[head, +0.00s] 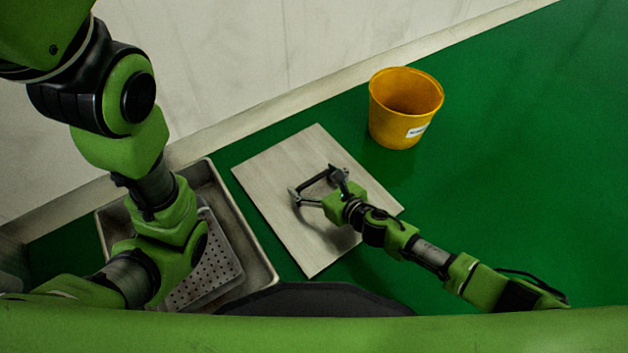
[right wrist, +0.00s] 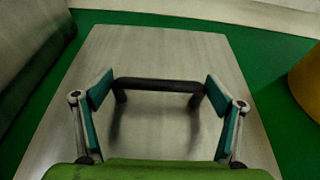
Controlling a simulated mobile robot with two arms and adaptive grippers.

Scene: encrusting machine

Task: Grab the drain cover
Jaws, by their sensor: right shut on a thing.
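The drain cover (head: 315,240) is a flat, pale grey square plate lying on the green floor, with a black bar handle on top. It also shows in the right wrist view (right wrist: 150,50), where the handle (right wrist: 157,86) stands across its middle. My right gripper (head: 314,182) is over the plate, its two fingers at opposite ends of the handle, shut on it lengthwise. The teal finger pads show in the right wrist view (right wrist: 159,90). My left arm bends down at the left of the head view; its gripper is not in view.
A yellow bucket (head: 391,135) with a white label stands on the green floor beyond the plate. A grey metal basin (head: 262,262) with a perforated tray (head: 222,262) is left of the plate. A pale wall (head: 250,60) runs behind. Green floor is clear at right.

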